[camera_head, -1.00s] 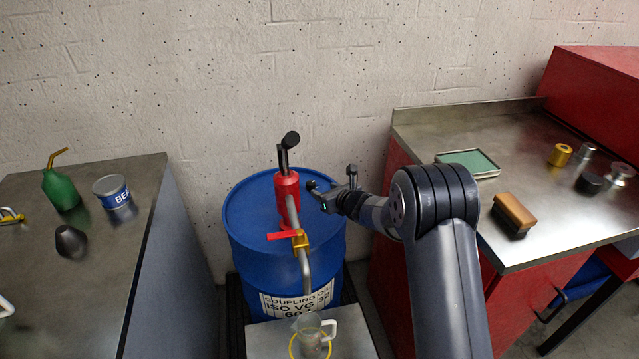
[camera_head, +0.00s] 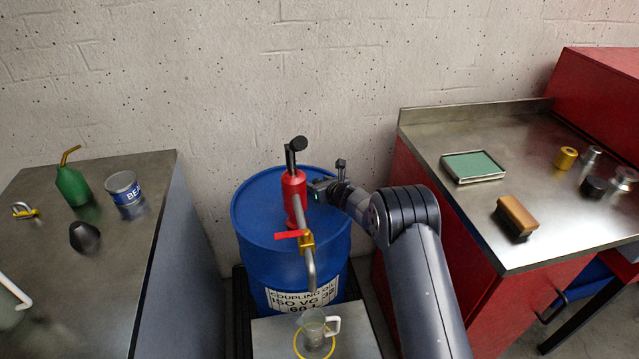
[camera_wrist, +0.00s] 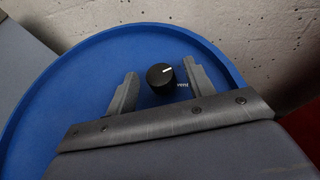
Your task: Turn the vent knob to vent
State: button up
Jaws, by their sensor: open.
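The vent knob (camera_wrist: 160,78) is a black round knob with a white pointer line, on the blue drum's top in the wrist view. Its pointer aims to the upper right, and the word "vent" is printed just right of and below it. My gripper (camera_wrist: 162,80) is open, with one finger on each side of the knob; the right finger is very close to it, and I cannot tell whether it touches. In the head view my gripper (camera_head: 322,190) is over the right part of the blue drum (camera_head: 262,222), just right of the red pump; the knob is hidden there.
The red pump (camera_head: 293,190) with black handle, spout and red lever stands on the drum. A clear jug (camera_head: 312,330) sits below the spout. A left bench holds a green oil can (camera_head: 73,187) and a tin (camera_head: 124,189). A right bench holds a brush (camera_head: 517,215).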

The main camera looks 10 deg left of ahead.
jog(key=shift+c, duration=0.5)
jog(key=c, duration=0.9)
jog(key=shift+o, duration=0.2)
jog(key=shift+f+b, duration=0.1)
jog(key=shift+b, duration=0.3)
jog(key=shift+f+b, duration=0.1)
jog(key=shift+b, duration=1.05)
jog(key=m+t+h+b, duration=0.2)
jog(key=m+h+b, duration=0.1)
jog(key=b, duration=1)
jog(key=shift+a+b, duration=0.2)
jog(key=shift+b, duration=0.1)
jog(key=shift+s+r+m+t+h+b, duration=0.1)
jog(key=shift+r+m+t+h+b, duration=0.2)
jog(key=shift+m+h+b, duration=0.65)
jog(key=shift+n+y, duration=0.25)
jog(key=o, duration=1)
jog(key=shift+c, duration=0.2)
